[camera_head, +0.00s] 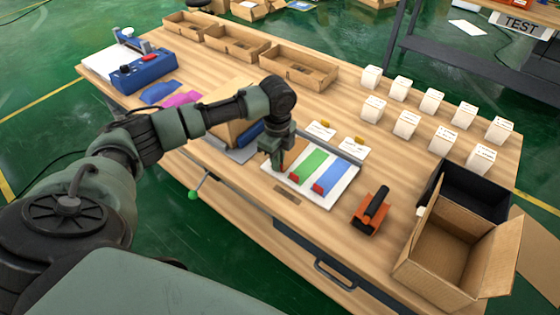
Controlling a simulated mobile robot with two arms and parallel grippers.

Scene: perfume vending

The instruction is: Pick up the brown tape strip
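A white board (345,189) on the workbench carries coloured strips side by side. The leftmost is the brown tape strip (295,153), partly hidden behind my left gripper. A green strip (310,165) and a blue strip (331,175) lie to its right, with red pieces at their near ends. My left gripper (275,161) points down over the left part of the board, at the brown strip. I cannot tell whether its fingers are open or shut, or whether they touch the strip. My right gripper is not in view.
An orange tool with a black handle (371,211) lies right of the board. An open cardboard box (440,255) stands at the right front, beside a black bin (474,190). Several white boxes (404,124) stand behind. Cardboard trays (287,72) line the back edge.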

